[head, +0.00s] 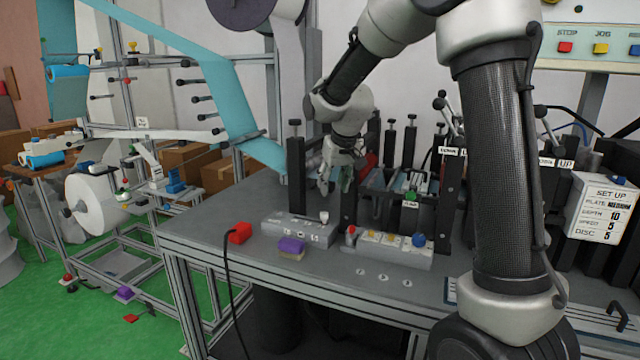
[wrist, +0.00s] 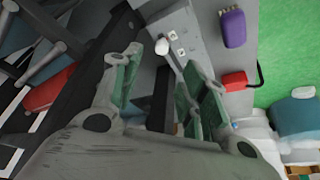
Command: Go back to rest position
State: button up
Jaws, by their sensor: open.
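My gripper (head: 336,178) hangs above the back of the grey machine table (head: 215,225), between dark upright posts. In the wrist view my gripper (wrist: 165,90) shows its two green-padded fingers spread apart with nothing held between them. My arm reaches in from the right side of the head view and bends down to the gripper. Whether the fingers touch the nearby posts I cannot tell.
A grey block (head: 298,230) with a white knob, a button box (head: 395,248), a purple-topped block (head: 291,247) and a red block (head: 240,233) sit along the table's front. A sign box (head: 597,207) stands right. Teal film (head: 215,75) runs at left.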

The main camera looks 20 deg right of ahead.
jog(key=s+d+r, duration=0.2)
jog(key=s, duration=0.9)
jog(key=s+d+r, duration=0.2)
jog(key=s+d, duration=0.1)
jog(key=s, duration=0.9)
jog(key=s+d+r+m, duration=0.1)
jog(key=s+d+r, duration=0.1)
jog(key=s, duration=1)
jog(key=shift+d, duration=0.5)
jog(key=shift+s, duration=0.1)
